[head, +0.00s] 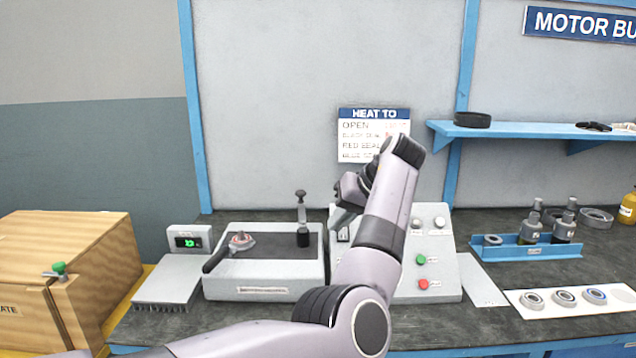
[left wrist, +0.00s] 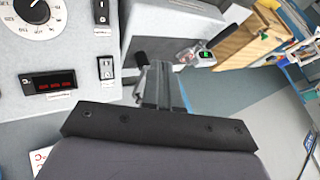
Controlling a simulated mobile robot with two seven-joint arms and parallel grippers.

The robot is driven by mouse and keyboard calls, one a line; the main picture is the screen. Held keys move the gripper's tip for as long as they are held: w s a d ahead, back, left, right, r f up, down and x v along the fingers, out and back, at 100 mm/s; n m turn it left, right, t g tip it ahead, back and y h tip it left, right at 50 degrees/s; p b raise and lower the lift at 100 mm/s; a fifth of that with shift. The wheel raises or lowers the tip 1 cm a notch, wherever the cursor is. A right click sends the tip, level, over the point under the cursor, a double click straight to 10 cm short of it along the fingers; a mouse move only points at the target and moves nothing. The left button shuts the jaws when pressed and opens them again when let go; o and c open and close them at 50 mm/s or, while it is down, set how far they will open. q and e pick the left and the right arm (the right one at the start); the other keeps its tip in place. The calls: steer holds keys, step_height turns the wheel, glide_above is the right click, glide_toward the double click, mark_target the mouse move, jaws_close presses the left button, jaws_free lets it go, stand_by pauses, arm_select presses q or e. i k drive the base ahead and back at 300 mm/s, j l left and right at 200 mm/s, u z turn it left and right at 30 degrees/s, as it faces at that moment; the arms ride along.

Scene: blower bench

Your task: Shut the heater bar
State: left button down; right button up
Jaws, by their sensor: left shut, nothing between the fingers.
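The bench heater (head: 262,286) is a pale grey block with a dark top, left of centre in the head view. A dark upright post with a knob (head: 301,216) stands at its right rear; I take this for the heater bar, standing raised. A small coppery ring-like part (head: 241,240) lies on the heater's left side, beside a black handle (head: 214,262). My left gripper (head: 345,200) is to the right of the post, in front of the control panel, apart from the post. In the left wrist view its fingers (left wrist: 160,85) are shut and empty. My right gripper is out of view.
A sloped control panel (head: 440,260) with green and red buttons stands right of the heater, partly behind my left arm. A green-digit display (head: 188,240) stands left. A wooden crate (head: 65,255) is far left. A blue tray (head: 520,250) and bearing rings (head: 565,298) are right.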

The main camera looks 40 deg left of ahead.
mark_target(300, 193)
steer(key=i+j, duration=0.75)
